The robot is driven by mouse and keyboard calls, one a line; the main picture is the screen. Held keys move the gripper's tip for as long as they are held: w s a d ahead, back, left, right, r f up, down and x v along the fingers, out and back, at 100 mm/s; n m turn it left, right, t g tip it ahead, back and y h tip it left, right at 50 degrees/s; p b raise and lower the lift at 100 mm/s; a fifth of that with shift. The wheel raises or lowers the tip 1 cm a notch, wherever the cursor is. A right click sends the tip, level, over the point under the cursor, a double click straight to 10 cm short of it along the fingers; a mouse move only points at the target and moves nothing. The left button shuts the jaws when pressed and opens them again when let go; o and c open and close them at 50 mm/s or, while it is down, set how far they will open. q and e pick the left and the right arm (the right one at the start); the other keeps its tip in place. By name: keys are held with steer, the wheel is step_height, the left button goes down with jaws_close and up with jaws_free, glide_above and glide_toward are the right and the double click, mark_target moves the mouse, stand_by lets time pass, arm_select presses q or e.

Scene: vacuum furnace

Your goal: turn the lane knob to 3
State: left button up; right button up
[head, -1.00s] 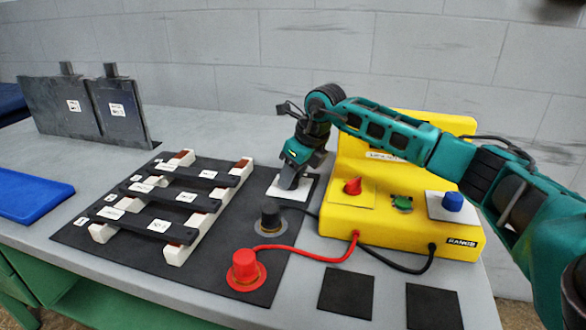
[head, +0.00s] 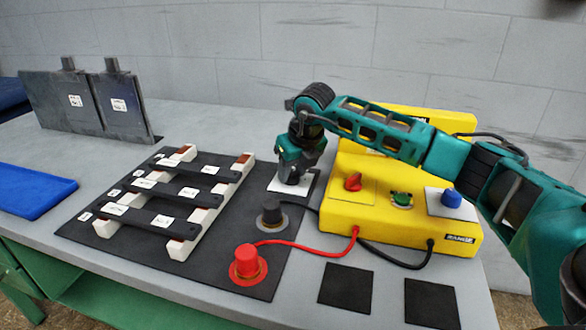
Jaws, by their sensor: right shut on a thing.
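My right gripper (head: 292,180) reaches down from the right over a small white plate (head: 273,186) at the back right edge of the black mat (head: 210,262). It is shut on the lane knob, which its fingers hide. The knob's pointer and the plate's numbers cannot be read here. My left gripper is not in view.
Dark labelled bars (head: 160,224) lie across white rails on the mat. A red plug (head: 247,262) and a black plug (head: 271,212) stand in front of the plate. A yellow meter box (head: 400,232) with red, green and blue knobs stands to the right, beneath my forearm.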

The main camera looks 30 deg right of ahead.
steer(key=o, duration=1)
steer(key=p+v, duration=0.1)
steer(key=v, duration=1.2)
steer(key=shift+f, duration=0.1)
